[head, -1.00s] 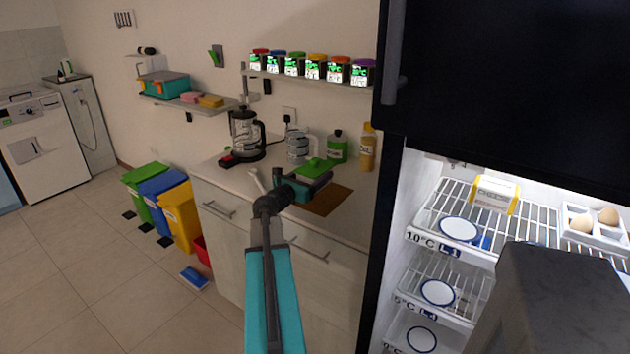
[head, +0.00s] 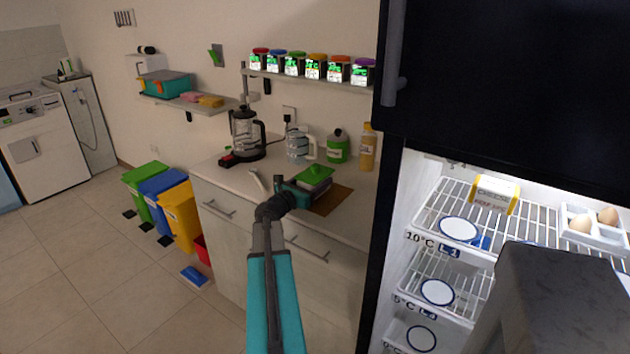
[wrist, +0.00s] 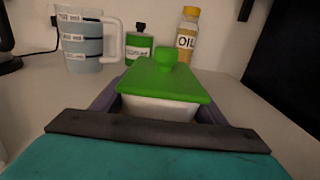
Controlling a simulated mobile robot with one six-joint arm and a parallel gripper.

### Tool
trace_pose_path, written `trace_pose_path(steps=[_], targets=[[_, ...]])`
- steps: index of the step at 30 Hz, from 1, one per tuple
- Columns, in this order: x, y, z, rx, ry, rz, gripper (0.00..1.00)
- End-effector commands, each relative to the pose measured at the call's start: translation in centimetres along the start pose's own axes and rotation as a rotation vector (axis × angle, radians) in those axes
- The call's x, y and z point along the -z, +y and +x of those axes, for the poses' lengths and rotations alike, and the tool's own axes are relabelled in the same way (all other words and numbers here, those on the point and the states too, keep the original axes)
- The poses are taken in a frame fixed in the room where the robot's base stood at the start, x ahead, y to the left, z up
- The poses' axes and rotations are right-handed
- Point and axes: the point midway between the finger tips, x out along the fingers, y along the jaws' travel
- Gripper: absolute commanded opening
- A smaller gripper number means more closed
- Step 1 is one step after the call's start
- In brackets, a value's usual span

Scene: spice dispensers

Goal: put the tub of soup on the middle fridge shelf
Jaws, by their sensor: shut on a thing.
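The tub of soup is a white tub with a green knobbed lid (head: 316,173), over the counter by the brown mat. In the wrist view the tub (wrist: 160,105) sits between my jaws. My gripper (head: 303,190) is shut on it; the jaws also show in the wrist view (wrist: 158,118). I cannot tell whether the tub's base touches the mat. The fridge stands open at right. Its middle shelf (head: 458,268), labelled 5°C, carries a white disc with a blue rim (head: 437,292).
The fridge's upper shelf (head: 530,222) holds a yellow-and-white cheese tub (head: 495,194) and an egg tray (head: 592,230). A jug (head: 299,146), a green bottle (head: 338,147) and an oil bottle (head: 367,148) stand behind my gripper. A dark fridge side edge (head: 380,240) separates counter and shelves.

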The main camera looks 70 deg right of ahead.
Motion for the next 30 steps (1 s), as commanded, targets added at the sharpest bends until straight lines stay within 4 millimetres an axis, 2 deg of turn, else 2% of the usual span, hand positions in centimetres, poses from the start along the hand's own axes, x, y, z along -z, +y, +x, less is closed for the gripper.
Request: trace_pose_path(steps=[16,17,19,30], targets=[[0.65,0.00,0.00,0.000,-0.003,-0.001,0.31],[0.66,0.00,0.00,0.000,-0.001,0.000,0.71],[0.64,0.00,0.00,0.000,-0.001,0.000,0.83],[0.53,0.00,0.00,0.000,-0.001,0.000,0.85]])
